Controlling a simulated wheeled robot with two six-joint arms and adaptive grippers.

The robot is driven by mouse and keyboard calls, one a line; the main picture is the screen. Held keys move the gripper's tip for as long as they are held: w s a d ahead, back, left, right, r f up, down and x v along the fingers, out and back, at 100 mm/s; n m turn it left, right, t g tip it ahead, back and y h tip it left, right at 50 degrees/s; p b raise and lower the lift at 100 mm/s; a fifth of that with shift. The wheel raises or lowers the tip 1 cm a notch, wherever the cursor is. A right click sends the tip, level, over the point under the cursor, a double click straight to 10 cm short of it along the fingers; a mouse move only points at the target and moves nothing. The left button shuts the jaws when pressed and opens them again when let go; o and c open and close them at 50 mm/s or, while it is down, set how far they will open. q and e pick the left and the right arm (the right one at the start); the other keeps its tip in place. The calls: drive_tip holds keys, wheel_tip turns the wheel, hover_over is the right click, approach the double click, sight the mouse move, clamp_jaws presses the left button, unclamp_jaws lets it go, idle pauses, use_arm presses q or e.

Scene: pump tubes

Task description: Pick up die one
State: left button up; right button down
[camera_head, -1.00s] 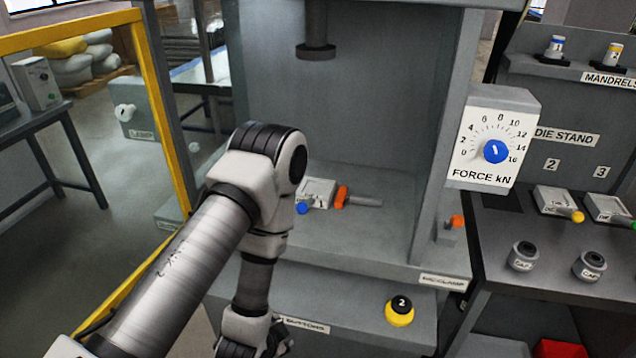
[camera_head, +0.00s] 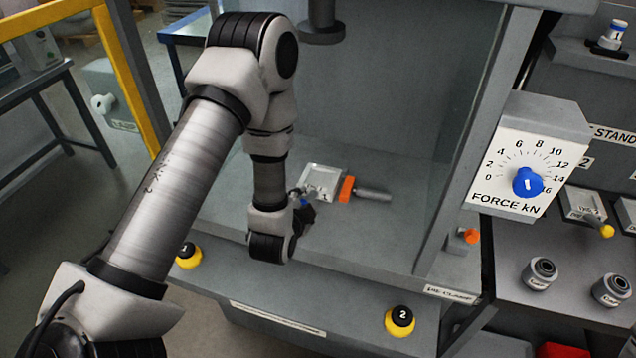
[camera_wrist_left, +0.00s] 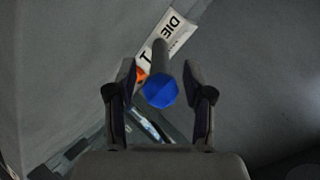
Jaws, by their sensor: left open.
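Die one (camera_head: 325,180) is a pale grey block lying on the press bed, with a white label and a blue-ended handle. In the left wrist view its label (camera_wrist_left: 172,34) reads DIE 1, and its round blue knob (camera_wrist_left: 160,91) shows on a grey rod. My left gripper (camera_head: 303,207) is beside the handle end of the die, partly hidden by my own wrist. In the left wrist view the open fingers (camera_wrist_left: 158,77) stand either side of the knob and rod, with gaps visible on both sides. My right gripper is in neither view.
An orange clamp piece (camera_head: 347,189) with a grey rod sits right beside the die. The press ram (camera_head: 322,30) hangs above. Press side walls flank the bed. Buttons 1 (camera_head: 188,256) and 2 (camera_head: 400,320) stand on the front ledge. The force dial (camera_head: 528,183) is at right.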

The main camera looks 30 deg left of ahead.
use_arm(q)
drive_tip(key=shift+x, duration=1.15)
drive_tip(key=shift+s+r, duration=0.15)
drive_tip(key=shift+s, duration=0.1)
drive_tip(key=shift+c, duration=0.4)
clamp_jaws()
